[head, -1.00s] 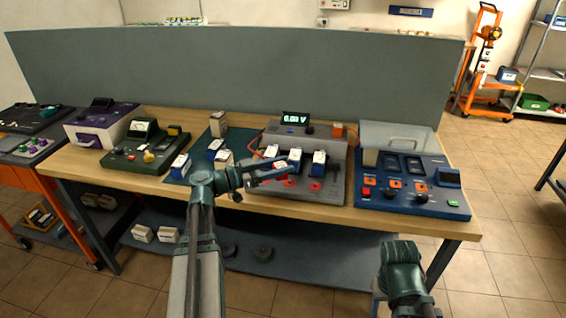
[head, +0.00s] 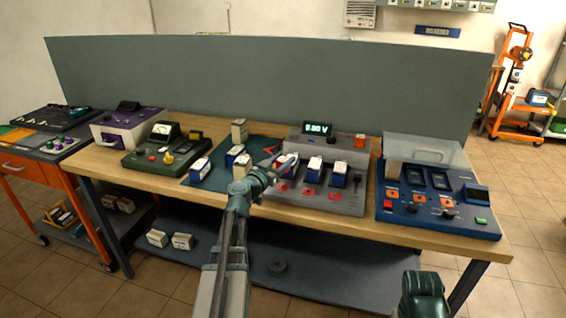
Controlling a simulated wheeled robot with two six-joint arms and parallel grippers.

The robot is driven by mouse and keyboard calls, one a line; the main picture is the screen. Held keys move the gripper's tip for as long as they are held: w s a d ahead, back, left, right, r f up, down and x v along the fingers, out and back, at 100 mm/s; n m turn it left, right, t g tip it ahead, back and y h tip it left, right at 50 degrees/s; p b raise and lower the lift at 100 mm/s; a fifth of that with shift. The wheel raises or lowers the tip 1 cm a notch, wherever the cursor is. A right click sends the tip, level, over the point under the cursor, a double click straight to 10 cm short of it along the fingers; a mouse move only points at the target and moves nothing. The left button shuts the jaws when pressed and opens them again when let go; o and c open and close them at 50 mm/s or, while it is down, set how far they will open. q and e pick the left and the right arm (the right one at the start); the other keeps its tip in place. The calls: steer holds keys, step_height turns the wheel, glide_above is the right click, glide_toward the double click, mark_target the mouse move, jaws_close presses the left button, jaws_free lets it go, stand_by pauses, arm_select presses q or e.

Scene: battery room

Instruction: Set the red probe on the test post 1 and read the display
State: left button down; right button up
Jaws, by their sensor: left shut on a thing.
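The grey tester (head: 349,203) stands on the bench with a small lit display (head: 317,128) on top, which seems to read 0.00 V. Several blue-and-white batteries stand in a row on it, with small red parts along its front; I cannot tell which is test post 1. My left gripper (head: 279,168) is at the tester's left side, by the leftmost battery, and is shut on what seems to be the red probe (head: 284,160), mostly hidden. A red lead (head: 270,150) shows just behind it. I cannot tell whether the tip touches anything.
A blue device (head: 440,226) with orange and black controls stands right of the tester. Blue-and-white batteries (head: 200,169) stand on a dark mat left of it, beside a green meter (head: 160,158) and a purple box (head: 126,127). A grey panel (head: 260,85) closes the back.

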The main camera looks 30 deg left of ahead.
mark_target(283, 185)
arm_select(q)
steer(key=shift+f+b, duration=2.8)
steer(key=shift+f, duration=0.1)
steer(key=shift+f+b, duration=0.65)
steer(key=shift+b, duration=0.05)
steer(key=c, duration=0.6)
jaws_free()
steer(key=s, duration=1.1)
steer(key=shift+a, duration=0.2)
steer(key=shift+s, duration=0.1)
